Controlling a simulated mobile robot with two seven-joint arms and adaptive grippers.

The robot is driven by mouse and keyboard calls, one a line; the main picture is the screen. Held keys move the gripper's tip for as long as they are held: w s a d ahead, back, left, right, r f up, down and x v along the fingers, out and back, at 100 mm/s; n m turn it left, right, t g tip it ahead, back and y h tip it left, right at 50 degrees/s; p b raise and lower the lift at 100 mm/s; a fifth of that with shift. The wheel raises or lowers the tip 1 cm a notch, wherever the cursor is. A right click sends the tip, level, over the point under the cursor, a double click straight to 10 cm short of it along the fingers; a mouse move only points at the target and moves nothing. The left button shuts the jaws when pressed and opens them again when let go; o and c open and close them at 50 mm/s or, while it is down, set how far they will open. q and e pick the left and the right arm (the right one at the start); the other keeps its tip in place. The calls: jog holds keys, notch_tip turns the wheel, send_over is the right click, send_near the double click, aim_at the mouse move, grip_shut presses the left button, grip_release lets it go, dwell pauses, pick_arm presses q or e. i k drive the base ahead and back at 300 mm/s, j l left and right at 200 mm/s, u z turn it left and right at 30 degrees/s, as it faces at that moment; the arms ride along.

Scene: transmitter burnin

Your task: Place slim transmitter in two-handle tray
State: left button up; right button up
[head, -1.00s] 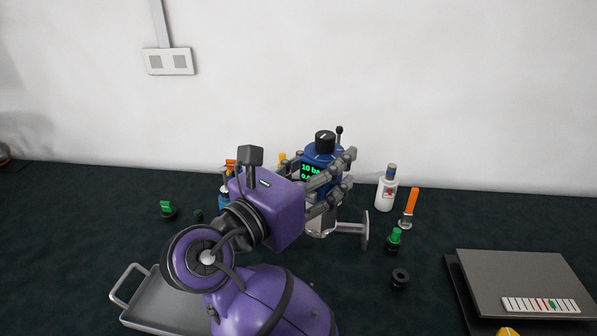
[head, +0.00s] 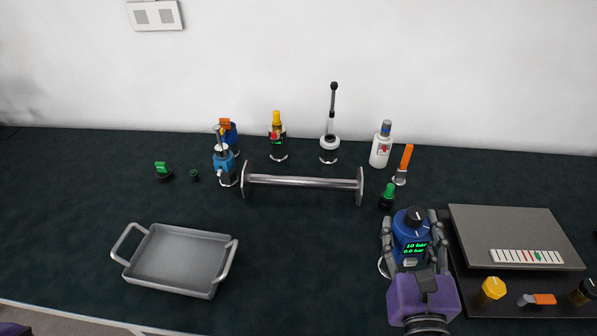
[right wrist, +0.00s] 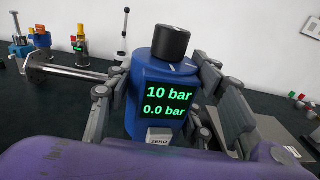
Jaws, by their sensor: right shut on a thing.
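The two-handle tray (head: 178,262) is grey and empty, at the front left of the table, a handle on each side. My right gripper (head: 411,243) is shut on a blue instrument (head: 410,228) with a black knob and a green "10 bar / 0.0 bar" display; it fills the right wrist view (right wrist: 165,75). Its underside is hidden, so I cannot tell whether it touches the table. Slender upright devices stand at the back: one with a yellow cap (head: 277,137), one with a tall black stem (head: 331,140), and blue ones (head: 224,165). Which is the slim transmitter is unclear. My left gripper is out of view.
A metal bar with end flanges (head: 303,181) lies across mid-table. A white bottle (head: 380,150), an orange-handled valve (head: 404,165) and green-topped parts (head: 387,197) stand near. A dark grey platform (head: 515,235) is right of my gripper. Table between tray and gripper is clear.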

aim_at(182, 259)
jog(key=k+j+u, duration=0.1)
jog(key=j+u, duration=0.3)
jog(key=k+j+u, duration=0.1)
jog(key=u, duration=0.25)
jog(key=j+u, duration=0.4)
